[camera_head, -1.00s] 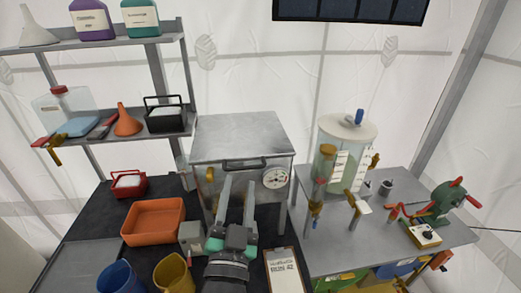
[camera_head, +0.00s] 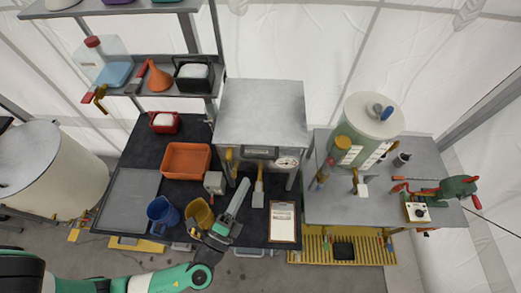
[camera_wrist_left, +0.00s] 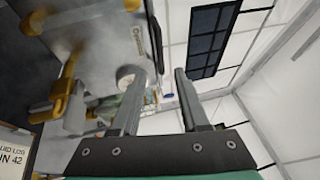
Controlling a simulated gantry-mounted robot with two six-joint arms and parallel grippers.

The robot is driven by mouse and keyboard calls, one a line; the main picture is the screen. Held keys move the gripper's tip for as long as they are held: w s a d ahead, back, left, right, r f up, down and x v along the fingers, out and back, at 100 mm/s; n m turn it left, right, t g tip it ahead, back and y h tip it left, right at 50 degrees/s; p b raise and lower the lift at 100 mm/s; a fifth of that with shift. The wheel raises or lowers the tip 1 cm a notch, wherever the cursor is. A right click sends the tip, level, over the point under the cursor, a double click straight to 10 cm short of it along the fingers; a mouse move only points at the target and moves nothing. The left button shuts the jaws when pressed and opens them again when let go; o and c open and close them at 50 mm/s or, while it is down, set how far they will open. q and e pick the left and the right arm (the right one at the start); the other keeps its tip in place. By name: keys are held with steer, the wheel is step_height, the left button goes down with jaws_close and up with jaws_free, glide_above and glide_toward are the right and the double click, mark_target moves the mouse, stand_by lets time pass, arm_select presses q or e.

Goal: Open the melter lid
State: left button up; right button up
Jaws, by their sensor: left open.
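My left gripper (camera_head: 243,186) is open and empty, below and in front of the melter, apart from the handle. In the left wrist view the open fingers (camera_wrist_left: 158,95) show with nothing between them. The melter front (camera_wrist_left: 95,45) is at left there, with its gauge and dark handle near the left finger. My right gripper is not in view.
A clipboard (camera_head: 283,222) lies right of the gripper. A blue jug (camera_head: 162,212), a yellow jug (camera_head: 199,213) and an orange tray (camera_head: 186,160) lie to the left. A tank (camera_head: 368,125) stands on the right table. A brass tap (camera_head: 258,190) sticks out below the melter.

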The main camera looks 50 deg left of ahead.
mark_target(259, 157)
arm_select(q)
steer(key=p+x, duration=0.1)
steer(key=x, duration=0.9)
steer(key=shift+r+p, duration=0.1)
steer(key=shift+p, duration=0.3)
steer(key=shift+c, duration=0.3)
jaws_close()
stand_by(0.4)
